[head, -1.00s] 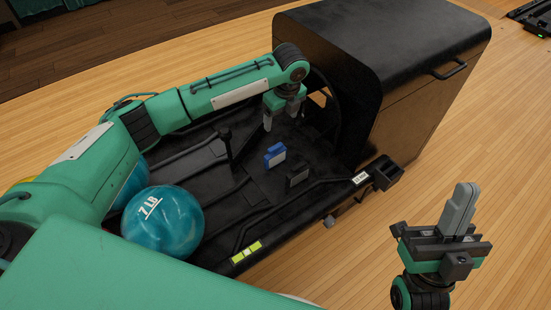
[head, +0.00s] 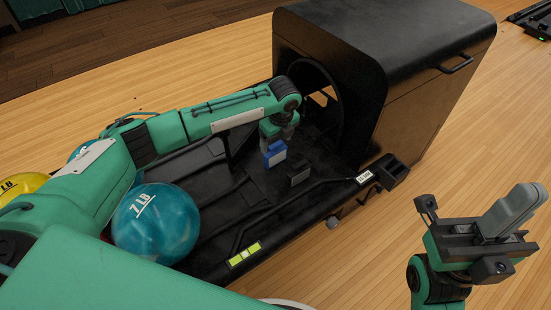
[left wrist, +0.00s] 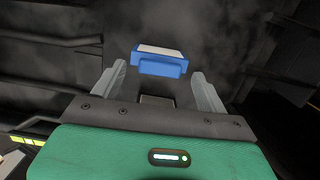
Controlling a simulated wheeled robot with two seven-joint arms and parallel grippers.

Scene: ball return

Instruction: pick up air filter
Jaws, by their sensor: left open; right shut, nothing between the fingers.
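The air filter appears to be the small blue-edged block with a pale face (head: 275,153) on the black bed of the ball return. My right gripper (head: 514,212) is shut and empty at the lower right, away from the machine.
A teal 7 LB ball (head: 155,224) and a yellow ball (head: 22,187) sit at the left. The black hood (head: 390,35) with a round opening rises behind.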

